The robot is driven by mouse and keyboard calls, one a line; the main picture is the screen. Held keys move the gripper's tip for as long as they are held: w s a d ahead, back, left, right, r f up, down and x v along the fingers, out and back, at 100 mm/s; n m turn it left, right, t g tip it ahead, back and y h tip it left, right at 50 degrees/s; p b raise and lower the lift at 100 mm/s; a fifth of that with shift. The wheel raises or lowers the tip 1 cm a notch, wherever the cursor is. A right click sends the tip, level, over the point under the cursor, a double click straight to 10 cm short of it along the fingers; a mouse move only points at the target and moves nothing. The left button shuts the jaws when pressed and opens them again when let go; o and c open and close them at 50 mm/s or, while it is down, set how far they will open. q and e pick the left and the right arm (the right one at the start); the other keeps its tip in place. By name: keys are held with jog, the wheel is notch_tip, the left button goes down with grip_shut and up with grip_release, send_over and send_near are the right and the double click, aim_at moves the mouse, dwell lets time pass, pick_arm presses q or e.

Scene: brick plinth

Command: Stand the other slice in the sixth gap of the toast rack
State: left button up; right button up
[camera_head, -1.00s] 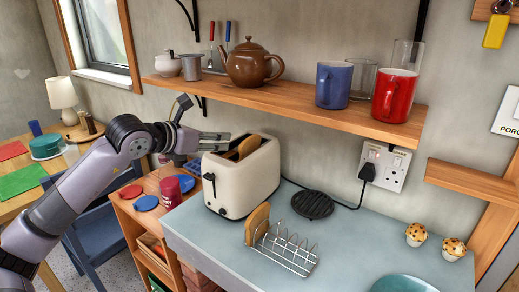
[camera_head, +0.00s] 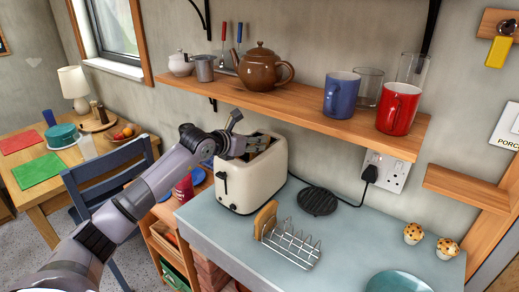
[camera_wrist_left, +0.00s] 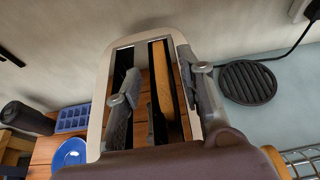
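The cream toaster (camera_head: 255,185) stands on the counter. In the left wrist view the brown slice (camera_wrist_left: 163,80) stands in the right-hand slot of the toaster (camera_wrist_left: 96,125). My left gripper (camera_head: 258,146) is over the toaster's top. In the left wrist view its two fingers (camera_wrist_left: 162,100) are spread apart, one on each side of the slice, with gaps to it. The wire toast rack (camera_head: 290,246) sits on the counter in front of the toaster. Another slice (camera_head: 264,219) stands at its left end; the other gaps look empty. My right gripper is not in view.
A wooden shelf (camera_head: 300,105) with a teapot (camera_head: 257,66) and mugs hangs behind and above the toaster. A black round trivet (camera_head: 318,201), muffins (camera_head: 414,233) and a teal plate (camera_head: 398,283) are on the counter. A black cable runs from the wall socket (camera_head: 387,171).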

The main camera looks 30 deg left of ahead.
pick_arm(q)
jog(key=p+x, duration=0.1)
jog(key=x, duration=0.3)
jog(key=shift+r, duration=0.1)
grip_shut()
dwell(0.3)
